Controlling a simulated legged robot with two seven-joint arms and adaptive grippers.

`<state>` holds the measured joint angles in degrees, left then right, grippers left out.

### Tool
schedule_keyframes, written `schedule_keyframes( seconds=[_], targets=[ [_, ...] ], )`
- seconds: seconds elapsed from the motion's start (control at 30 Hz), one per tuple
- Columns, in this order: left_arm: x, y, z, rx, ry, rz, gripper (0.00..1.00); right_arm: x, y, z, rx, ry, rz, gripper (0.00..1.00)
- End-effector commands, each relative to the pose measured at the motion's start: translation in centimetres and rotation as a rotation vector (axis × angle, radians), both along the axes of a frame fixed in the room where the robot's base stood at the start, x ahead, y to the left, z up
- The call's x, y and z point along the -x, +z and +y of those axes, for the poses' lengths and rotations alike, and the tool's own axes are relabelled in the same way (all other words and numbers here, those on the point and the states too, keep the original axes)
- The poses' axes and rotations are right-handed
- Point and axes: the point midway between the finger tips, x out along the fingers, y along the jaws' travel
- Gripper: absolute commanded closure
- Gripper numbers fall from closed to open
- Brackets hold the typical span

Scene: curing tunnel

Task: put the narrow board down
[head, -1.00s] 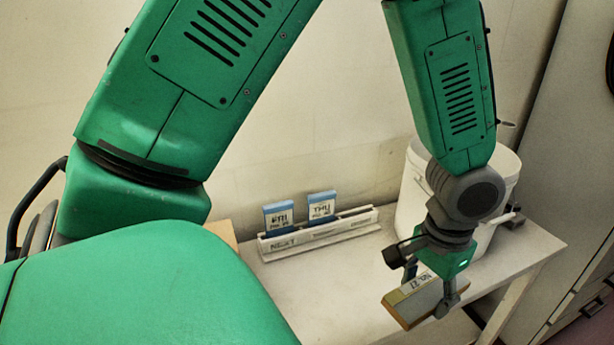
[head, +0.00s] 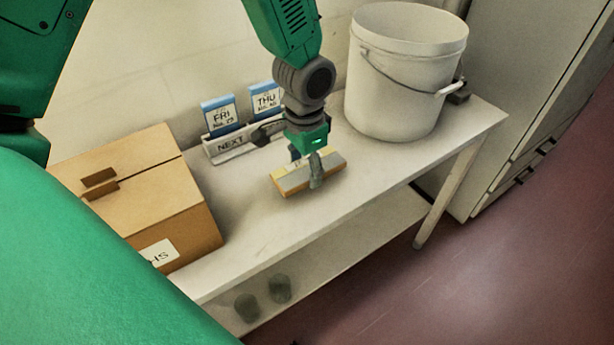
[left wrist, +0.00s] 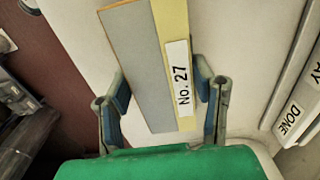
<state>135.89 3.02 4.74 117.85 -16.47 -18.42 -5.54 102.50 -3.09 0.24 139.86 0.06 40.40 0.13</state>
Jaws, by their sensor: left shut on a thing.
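The narrow board (head: 290,182) is a flat piece with a grey face and a yellow strip. In the left wrist view the board (left wrist: 138,65) shows a white label reading "No. 27". My left gripper (head: 308,170) is shut on it, with one finger on each side; the fingers (left wrist: 163,100) show in the wrist view too. The board is over the white table (head: 375,185), in front of the rack. I cannot tell whether it touches the tabletop. My right gripper is not in view.
A white rack (head: 228,148) marked "NEXT" holds two blue-topped blocks, FRI (head: 221,116) and THU (head: 265,101). A cardboard box (head: 150,200) stands at the left, a white bucket (head: 400,85) at the back right. The tabletop between box and board is clear.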

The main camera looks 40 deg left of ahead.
Motion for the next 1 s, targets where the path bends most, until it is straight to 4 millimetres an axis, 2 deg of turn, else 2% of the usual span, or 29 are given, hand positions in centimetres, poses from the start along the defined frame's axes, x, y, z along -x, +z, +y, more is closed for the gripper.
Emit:
schedule_keyframes(
  seconds=[0.1, 0.17, 0.47, 0.5, 0.57, 0.87, 1.0],
  targets=[
    [0.1, -2.1, 0.1, 0.0, 0.002, 0.003, 0.79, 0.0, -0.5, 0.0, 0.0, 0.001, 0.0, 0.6],
    [0.1, -2.7, 0.0, -0.002, 0.002, 0.004, 0.79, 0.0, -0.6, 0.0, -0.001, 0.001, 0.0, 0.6],
    [0.0, -2.8, -0.3, -0.003, 0.001, 0.002, 0.79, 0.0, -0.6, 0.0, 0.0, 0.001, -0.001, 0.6],
    [0.0, -2.9, -0.3, -0.003, 0.001, 0.002, 0.46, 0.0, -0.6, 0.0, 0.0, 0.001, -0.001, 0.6],
    [0.0, -2.8, -0.2, -0.003, 0.001, 0.001, 0.29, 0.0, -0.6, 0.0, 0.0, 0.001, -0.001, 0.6],
    [0.0, -2.8, -0.1, 0.0, 0.001, 0.001, 0.29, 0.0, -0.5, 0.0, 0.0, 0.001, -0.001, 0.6],
    [-0.1, -1.6, -0.1, -0.001, 0.001, -0.002, 0.29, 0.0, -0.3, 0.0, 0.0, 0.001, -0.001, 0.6]
  ],
)
